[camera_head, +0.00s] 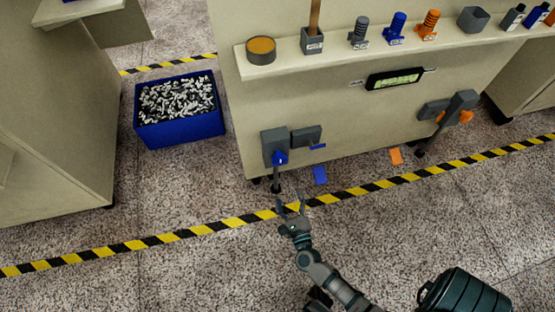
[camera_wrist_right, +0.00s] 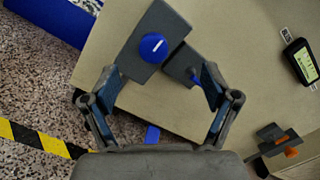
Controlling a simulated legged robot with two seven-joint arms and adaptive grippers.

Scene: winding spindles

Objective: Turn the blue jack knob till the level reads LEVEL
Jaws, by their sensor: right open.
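The blue jack knob (camera_head: 280,158) sits on a dark grey block at the lower left of the beige cabinet. In the right wrist view the round blue knob (camera_wrist_right: 153,47) shows a white line on its face and lies between and beyond the fingers. My right gripper (camera_head: 291,205) is open and empty, in front of and below the knob, apart from it. It also shows in the right wrist view (camera_wrist_right: 157,85). The level (camera_head: 395,79) is a dark box with a pale green window on the cabinet front; its reading is too small to tell. My left gripper is not in view.
An orange knob (camera_head: 466,117) sits on another jack at the right. A shelf (camera_head: 350,54) above carries spools and bottles. A blue bin (camera_head: 180,133) of small pieces stands left. Yellow-black tape (camera_head: 180,235) crosses the floor. The floor before the cabinet is clear.

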